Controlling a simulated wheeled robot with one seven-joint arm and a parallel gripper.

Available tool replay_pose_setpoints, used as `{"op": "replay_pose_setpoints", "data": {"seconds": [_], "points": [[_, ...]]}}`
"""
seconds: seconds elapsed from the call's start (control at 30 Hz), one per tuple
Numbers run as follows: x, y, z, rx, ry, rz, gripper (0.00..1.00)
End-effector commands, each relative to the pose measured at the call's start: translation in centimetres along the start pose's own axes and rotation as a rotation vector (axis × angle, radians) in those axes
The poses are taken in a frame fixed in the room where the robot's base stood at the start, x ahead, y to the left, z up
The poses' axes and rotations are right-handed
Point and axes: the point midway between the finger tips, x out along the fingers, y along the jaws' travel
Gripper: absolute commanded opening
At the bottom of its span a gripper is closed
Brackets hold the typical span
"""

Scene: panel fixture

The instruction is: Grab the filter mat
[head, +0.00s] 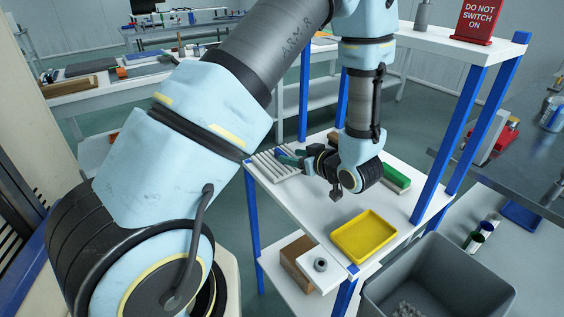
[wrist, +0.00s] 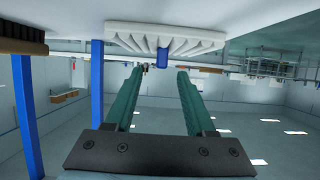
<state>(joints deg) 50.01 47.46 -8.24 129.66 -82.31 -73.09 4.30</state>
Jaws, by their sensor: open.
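The filter mat (head: 268,166) is a white, ribbed, flat piece lying at the left end of the white shelf top (head: 300,208). In the wrist view, which looks upside down, the filter mat (wrist: 165,38) shows at the top centre, ahead of the fingertips. My gripper (head: 285,155) is beside and partly over the mat in the head view, its teal fingers pointing left. In the wrist view my gripper (wrist: 161,70) has its two fingers apart, with nothing held between them. I cannot tell the exact gap between fingers and mat.
A yellow tray (head: 363,236) stands at the shelf's front edge, and a green item (head: 397,177) lies to the right of my wrist. Blue posts (head: 432,150) rise at the right. A brown brush (wrist: 22,37) shows in the wrist view. A grey bin (head: 440,285) stands below right.

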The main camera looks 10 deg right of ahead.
Motion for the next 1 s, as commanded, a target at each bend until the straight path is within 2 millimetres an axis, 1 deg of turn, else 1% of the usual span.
{"op": "replay_pose_setpoints", "data": {"seconds": [0.03,0.17,0.27,0.4,0.53,0.63,0.83,1.0], "points": [[0.6,-0.1,-0.1,0.000,0.000,-0.002,0.55],[1.4,-0.1,-0.1,0.001,0.000,0.000,0.55],[2.4,-0.2,-0.3,0.000,0.000,-0.003,0.55],[4.5,-0.3,-0.4,0.002,-0.001,-0.004,0.55],[6.0,-0.3,-0.3,0.000,0.000,-0.001,0.55],[6.5,-0.2,-0.2,0.001,0.000,0.002,0.55],[6.5,-0.2,-0.1,0.000,0.000,0.002,0.55],[6.5,-0.2,-0.1,0.000,0.000,0.002,0.36]]}}
